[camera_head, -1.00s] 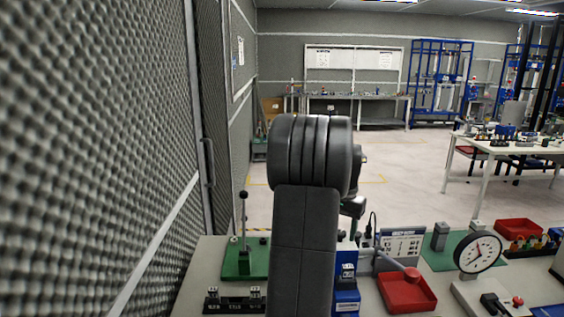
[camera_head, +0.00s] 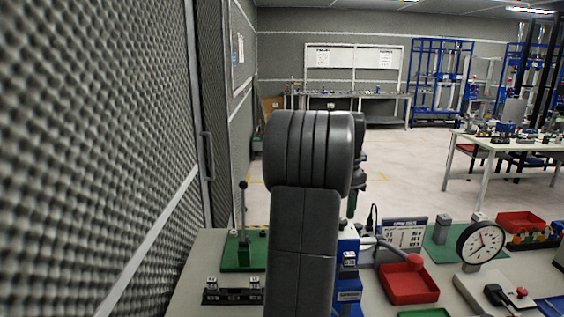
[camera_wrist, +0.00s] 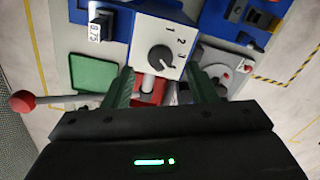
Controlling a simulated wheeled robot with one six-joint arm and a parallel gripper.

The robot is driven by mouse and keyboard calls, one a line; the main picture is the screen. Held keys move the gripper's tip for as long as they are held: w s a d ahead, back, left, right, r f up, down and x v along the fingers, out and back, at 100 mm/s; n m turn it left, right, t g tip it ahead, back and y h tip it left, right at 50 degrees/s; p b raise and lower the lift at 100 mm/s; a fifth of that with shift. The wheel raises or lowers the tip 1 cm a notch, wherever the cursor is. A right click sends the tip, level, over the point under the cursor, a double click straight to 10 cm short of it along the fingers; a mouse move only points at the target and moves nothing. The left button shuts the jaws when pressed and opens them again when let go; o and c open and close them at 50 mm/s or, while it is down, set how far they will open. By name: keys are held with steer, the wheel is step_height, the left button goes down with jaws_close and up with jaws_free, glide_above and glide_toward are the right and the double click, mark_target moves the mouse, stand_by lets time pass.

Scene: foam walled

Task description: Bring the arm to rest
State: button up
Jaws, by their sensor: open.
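My arm stands upright in the middle of the head view, its dark grey links hiding part of the bench behind. My gripper (camera_wrist: 165,88) shows in the wrist view with two green fingers spread apart and nothing between them held. Beyond the fingers are a white switch box with a black knob and numbers (camera_wrist: 160,48) and a red tray (camera_wrist: 150,92), partly hidden. I cannot tell the exact gap between the fingers and these things. In the head view the gripper is mostly hidden behind the arm.
The bench holds a green lever base (camera_head: 243,256), a red tray (camera_head: 408,285), a dial gauge (camera_head: 482,243) and a red bin (camera_head: 520,224). A foam wall (camera_head: 110,150) stands close on the left. Open floor (camera_head: 410,165) lies behind the bench.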

step_height(320, 180, up, 9)
stand_by(0.3)
steer(key=shift+f, duration=0.1)
